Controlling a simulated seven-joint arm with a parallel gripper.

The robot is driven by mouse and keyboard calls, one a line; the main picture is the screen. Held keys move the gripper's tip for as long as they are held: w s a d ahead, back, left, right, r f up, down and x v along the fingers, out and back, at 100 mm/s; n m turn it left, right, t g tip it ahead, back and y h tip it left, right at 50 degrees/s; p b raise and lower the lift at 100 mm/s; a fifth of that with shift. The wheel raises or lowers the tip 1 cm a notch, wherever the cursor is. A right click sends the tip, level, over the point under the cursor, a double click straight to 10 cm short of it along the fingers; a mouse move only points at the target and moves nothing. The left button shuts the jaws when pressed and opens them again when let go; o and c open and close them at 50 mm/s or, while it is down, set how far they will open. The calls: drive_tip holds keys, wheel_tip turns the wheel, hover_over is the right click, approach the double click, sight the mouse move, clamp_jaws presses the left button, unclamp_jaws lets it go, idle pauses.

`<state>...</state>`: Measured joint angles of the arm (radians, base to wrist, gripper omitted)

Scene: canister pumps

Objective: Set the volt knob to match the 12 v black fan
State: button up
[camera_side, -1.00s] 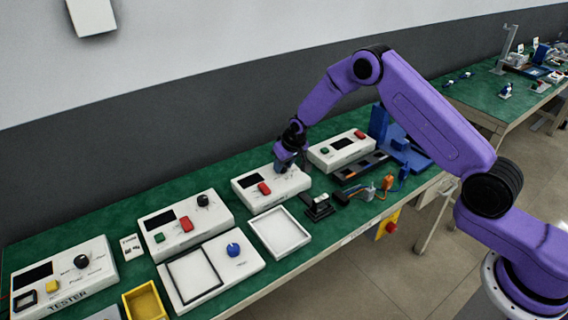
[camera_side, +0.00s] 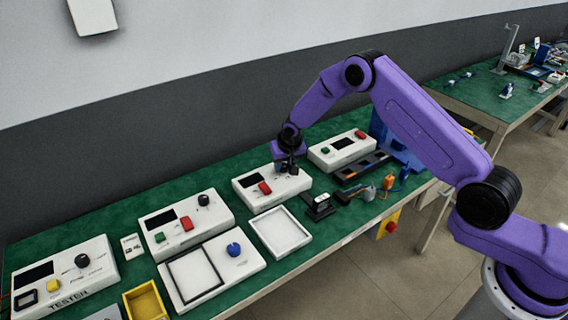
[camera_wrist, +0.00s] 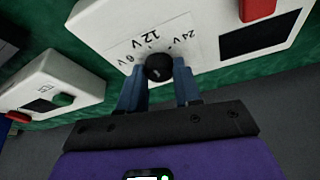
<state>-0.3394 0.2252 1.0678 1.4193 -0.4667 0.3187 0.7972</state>
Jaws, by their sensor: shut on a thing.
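The volt knob (camera_wrist: 158,67) is a round black knob on a white box (camera_wrist: 100,27), with 12 V and 24 V printed around it and a third, partly readable V label at left. My gripper (camera_wrist: 160,76) has its two blue fingers on either side of the knob, shut on it. I cannot make out where its pointer aims. In the side view my gripper (camera_side: 286,166) is down at the right part of the white box (camera_side: 246,189), which has a dark screen and a red button. A small black item with a pale top (camera_side: 320,205) stands in front; I cannot tell whether it is the fan.
Similar white boxes stand at left (camera_side: 185,222) and right (camera_side: 342,150). A white empty tray (camera_side: 258,236) lies in front. A blue-knobbed panel (camera_side: 250,262), yellow bin (camera_side: 146,300) and tester (camera_side: 63,275) are further left. Small orange and grey parts (camera_side: 378,187) lie at right.

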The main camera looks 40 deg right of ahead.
drive_tip(key=o, duration=1)
drive_tip(key=shift+o, duration=0.2)
drive_tip(key=v, duration=1.7)
drive_tip(key=shift+s+r, duration=0.15)
drive_tip(key=shift+s, duration=0.05)
